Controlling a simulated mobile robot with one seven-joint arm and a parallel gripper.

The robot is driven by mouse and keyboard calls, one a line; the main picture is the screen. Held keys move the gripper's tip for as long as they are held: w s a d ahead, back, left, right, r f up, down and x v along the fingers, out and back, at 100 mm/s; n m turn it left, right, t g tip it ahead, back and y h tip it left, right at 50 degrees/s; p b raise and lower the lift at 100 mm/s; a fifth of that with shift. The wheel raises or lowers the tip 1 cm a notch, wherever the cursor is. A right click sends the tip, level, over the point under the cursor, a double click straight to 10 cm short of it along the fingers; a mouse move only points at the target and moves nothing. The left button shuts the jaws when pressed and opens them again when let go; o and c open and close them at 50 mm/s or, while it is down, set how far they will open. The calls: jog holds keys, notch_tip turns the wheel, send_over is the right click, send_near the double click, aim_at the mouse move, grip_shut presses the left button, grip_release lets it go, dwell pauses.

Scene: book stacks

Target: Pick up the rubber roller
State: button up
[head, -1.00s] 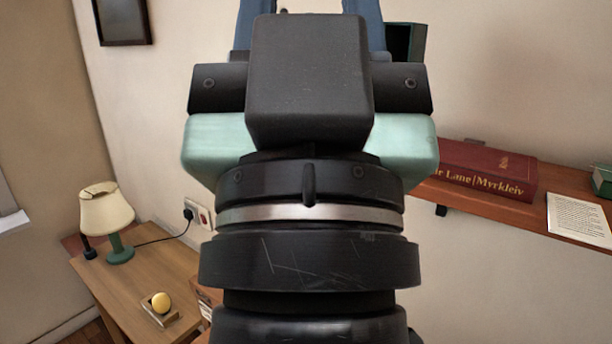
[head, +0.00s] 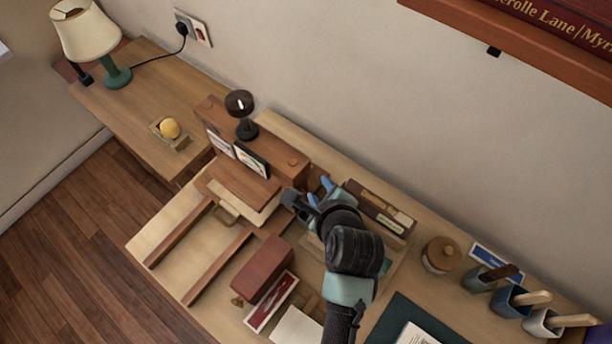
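My gripper (head: 318,190) is low over the desk, seen from behind and above, with its two blue fingers apart and nothing visible between them. It is just right of the wooden box with cards and left of a long dark box (head: 379,207) with a pale label. I cannot make out the rubber roller for certain; my arm hides part of the desk beneath it.
A dark mushroom-shaped object (head: 241,112) stands on the wooden box (head: 285,158). A red box (head: 262,268) lies nearer. A round jar (head: 440,255) and several cups with handled tools (head: 516,299) stand right. A wall shelf (head: 520,42) overhangs at upper right.

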aim_at(307, 201)
jog(key=f, duration=0.3)
jog(key=w+a+f+m+g, duration=0.1)
jog(key=f, duration=0.3)
jog(key=f+m, duration=0.1)
jog(key=f, duration=0.2)
jog(key=shift+w+a+f+g, duration=0.25)
jog(key=shift+w+a+g, duration=0.05)
jog(key=shift+a, duration=0.1)
jog(key=shift+s+f+x, duration=0.1)
jog(key=shift+x, duration=1.2)
jog(key=shift+s+f+x, duration=0.1)
jog(key=shift+s+x, duration=0.05)
jog(key=shift+x, duration=1.1)
jog(key=shift+d, duration=0.15)
grip_shut()
